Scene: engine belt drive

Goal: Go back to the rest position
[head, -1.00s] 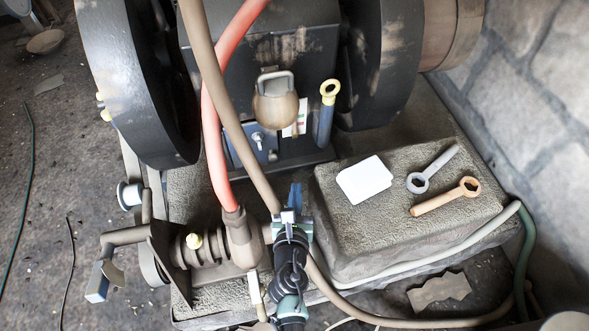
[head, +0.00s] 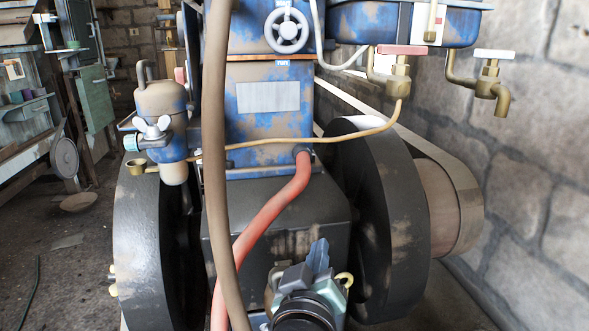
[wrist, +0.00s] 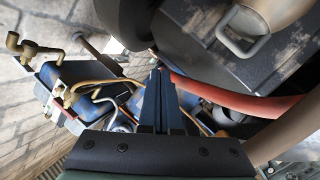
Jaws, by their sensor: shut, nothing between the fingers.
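My gripper (head: 317,257) is at the bottom middle of the head view, in front of the dark engine block (head: 280,210). Its blue fingers are closed together and hold nothing. In the wrist view the shut fingers (wrist: 158,85) point up the middle of the picture. The engine's blue upper body (head: 268,125), with a blank plate on it, stands behind and above the gripper. A red hose (head: 270,210) runs just left of the gripper, and a brown hose (head: 215,150) hangs further left. I cannot tell the exact gap to the hoses.
Large black flywheels (head: 375,220) stand on both sides. A belt (head: 455,190) runs at the right near the stone wall (head: 530,200). Brass taps (head: 492,80) jut out at top right. A blue-grey oiler (head: 165,120) stands at left. Open floor (head: 60,260) shows at lower left.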

